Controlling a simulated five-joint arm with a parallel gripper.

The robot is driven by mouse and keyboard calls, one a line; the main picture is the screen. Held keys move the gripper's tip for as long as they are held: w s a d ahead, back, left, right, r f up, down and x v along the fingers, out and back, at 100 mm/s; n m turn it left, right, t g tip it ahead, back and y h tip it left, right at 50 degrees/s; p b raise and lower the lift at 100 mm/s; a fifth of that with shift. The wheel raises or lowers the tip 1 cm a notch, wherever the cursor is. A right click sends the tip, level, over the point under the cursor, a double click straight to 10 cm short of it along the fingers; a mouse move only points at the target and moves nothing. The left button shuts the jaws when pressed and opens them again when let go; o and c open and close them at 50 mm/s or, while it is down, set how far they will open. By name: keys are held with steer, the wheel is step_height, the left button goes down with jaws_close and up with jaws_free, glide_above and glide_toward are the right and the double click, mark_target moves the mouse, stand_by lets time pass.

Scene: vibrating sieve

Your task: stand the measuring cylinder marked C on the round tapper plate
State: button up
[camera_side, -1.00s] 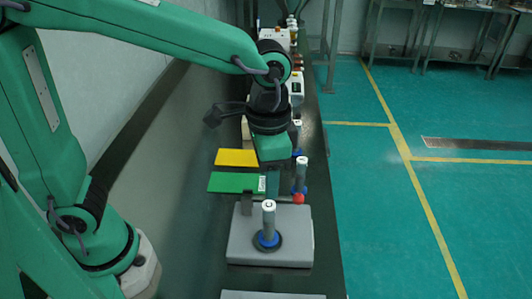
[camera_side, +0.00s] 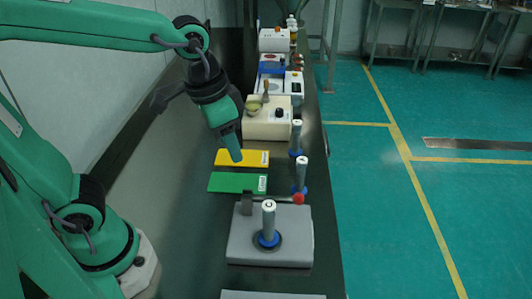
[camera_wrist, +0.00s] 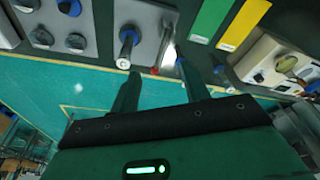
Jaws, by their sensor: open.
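A measuring cylinder (camera_side: 268,219) with a blue foot stands upright on the dark round tapper plate (camera_side: 279,247) of a grey base; it also shows in the wrist view (camera_wrist: 127,45). Two similar cylinders stand upright at the bench's right edge, one beside the green mat (camera_side: 301,172) and one farther back (camera_side: 297,137). My gripper (camera_side: 236,158) hangs over the yellow mat, left of and apart from all three cylinders. In the wrist view its jaws (camera_wrist: 160,80) are spread with nothing between them.
A green mat (camera_side: 238,182) and a yellow mat (camera_side: 240,157) lie behind the tapper. A red knob (camera_side: 299,198) sits at the tapper's back right. A cream device (camera_side: 268,124) and other instruments stand farther back. The dark bench left of the mats is clear.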

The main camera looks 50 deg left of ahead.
steer(key=s+a+n+t, duration=0.3)
steer(key=s+a, duration=0.1)
steer(key=a, duration=0.4)
steer(key=shift+s+a+r+y, duration=0.25)
steer(key=shift+s+y, duration=0.15)
